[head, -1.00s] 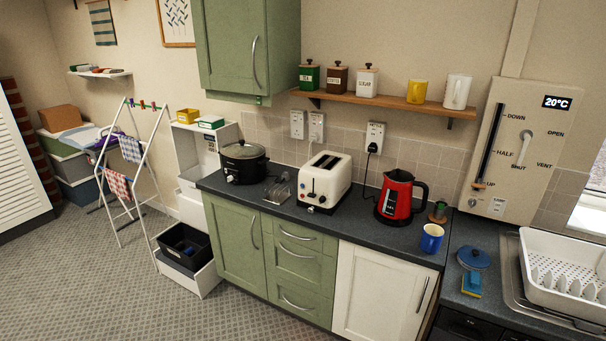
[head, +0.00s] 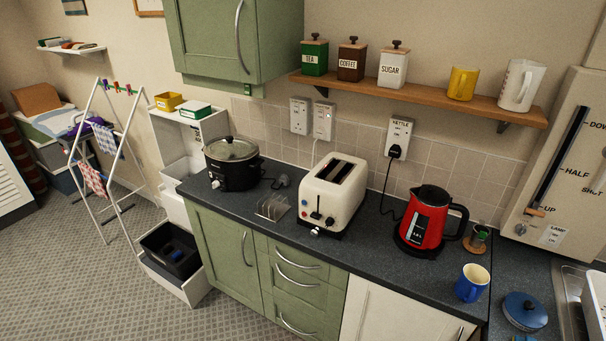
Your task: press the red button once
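The panel's right side is cut off. Neither of my grippers shows in the head view.
A red kettle (head: 424,221), a blue mug (head: 472,283) and a black slow cooker (head: 232,164) stand on the worktop (head: 365,247). A shelf (head: 420,99) with canisters and mugs hangs above. A drying rack (head: 110,150) stands on open floor at the left.

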